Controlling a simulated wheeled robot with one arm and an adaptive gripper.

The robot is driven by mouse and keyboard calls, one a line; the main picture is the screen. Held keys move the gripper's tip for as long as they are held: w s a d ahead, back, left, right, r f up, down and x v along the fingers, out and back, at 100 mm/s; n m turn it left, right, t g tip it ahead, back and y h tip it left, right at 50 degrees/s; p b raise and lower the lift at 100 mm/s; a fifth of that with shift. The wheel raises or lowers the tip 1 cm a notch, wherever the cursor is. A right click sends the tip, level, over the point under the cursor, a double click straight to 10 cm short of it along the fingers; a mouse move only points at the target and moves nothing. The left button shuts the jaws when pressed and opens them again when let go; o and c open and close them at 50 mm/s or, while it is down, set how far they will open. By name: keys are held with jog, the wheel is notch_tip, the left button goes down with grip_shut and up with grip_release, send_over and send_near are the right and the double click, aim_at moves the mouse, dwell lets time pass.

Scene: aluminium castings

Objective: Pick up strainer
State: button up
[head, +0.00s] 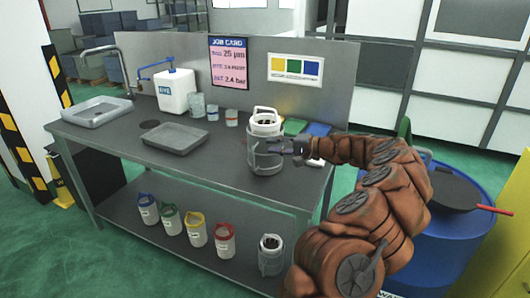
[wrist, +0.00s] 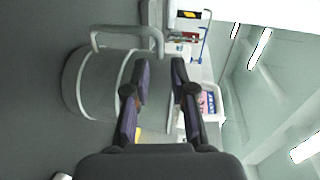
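A pale cylindrical strainer with a raised white loop handle (head: 265,122) stands upright in a grey open-sided holder (head: 267,160) on the bench top. In the wrist view the grey cylindrical body (wrist: 95,85) fills the left side, and its loop handle (wrist: 125,32) extends to just past my fingertips. My gripper (head: 296,148) is at the right side of the strainer and holder. In the wrist view my gripper (wrist: 161,65) has its two fingers apart, with a clear gap between them. The handle's end shows near that gap; I cannot tell whether it touches.
The bench (head: 220,165) also carries a grey tray (head: 175,139), a sink (head: 97,111), a white canister (head: 175,92) and small cups. Several colour-handled containers and another caged cylinder (head: 271,256) stand on the lower shelf. A blue drum (head: 440,235) stands at right.

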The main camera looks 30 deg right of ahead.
aim_at(257, 145)
jog(key=shift+p+x, duration=1)
jog(key=shift+x, duration=2.75)
grip_shut()
